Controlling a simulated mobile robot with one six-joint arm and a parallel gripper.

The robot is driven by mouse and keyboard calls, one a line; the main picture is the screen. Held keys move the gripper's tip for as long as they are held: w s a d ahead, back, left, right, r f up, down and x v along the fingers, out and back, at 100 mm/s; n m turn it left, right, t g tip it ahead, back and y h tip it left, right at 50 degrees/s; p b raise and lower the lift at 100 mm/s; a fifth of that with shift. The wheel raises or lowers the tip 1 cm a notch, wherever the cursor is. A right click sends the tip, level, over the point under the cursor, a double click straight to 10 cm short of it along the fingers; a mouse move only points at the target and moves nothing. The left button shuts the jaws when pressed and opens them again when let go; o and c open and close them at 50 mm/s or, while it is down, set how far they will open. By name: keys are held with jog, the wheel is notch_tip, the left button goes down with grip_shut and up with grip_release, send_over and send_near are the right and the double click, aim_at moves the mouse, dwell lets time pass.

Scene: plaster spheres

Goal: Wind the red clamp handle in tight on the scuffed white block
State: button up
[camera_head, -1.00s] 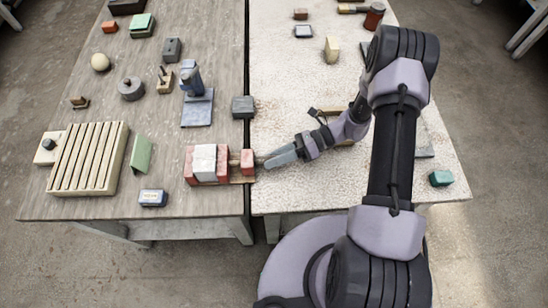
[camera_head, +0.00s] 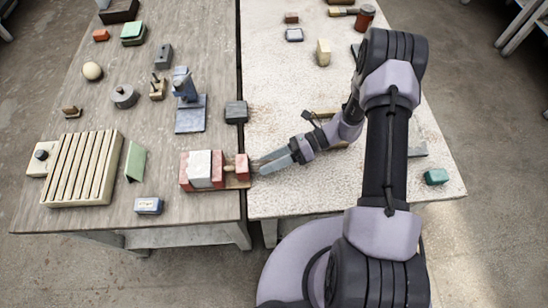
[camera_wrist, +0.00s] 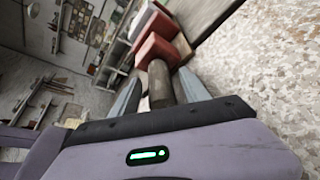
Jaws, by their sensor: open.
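The red clamp (camera_head: 242,167) lies along the right edge of the wooden table on a thin brown base. The white block (camera_head: 200,170) sits between its red jaw pieces; whether they press on it I cannot tell. A brown, worn cylindrical handle (camera_wrist: 160,84) projects from the clamp towards me. My gripper (camera_head: 256,167) is open at the clamp's right end. In the wrist view, its two fingers (camera_wrist: 163,92) stand on either side of the handle, with gaps showing. Red clamp parts (camera_wrist: 157,49) show beyond it. I cannot clearly make out the white block there.
A dark grey block (camera_head: 236,112) stands behind the clamp near the seam between the tables. A blue stand (camera_head: 190,118) is behind and left. A small blue-white box (camera_head: 149,206) and slatted rack (camera_head: 82,170) lie left. The pale table (camera_head: 275,120) has free room.

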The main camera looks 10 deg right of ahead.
jog(key=p+v, duration=0.1)
jog(key=v, duration=1.6)
jog(key=shift+d+p, duration=0.25)
jog(key=shift+p, duration=0.15)
jog(key=shift+r, duration=0.1)
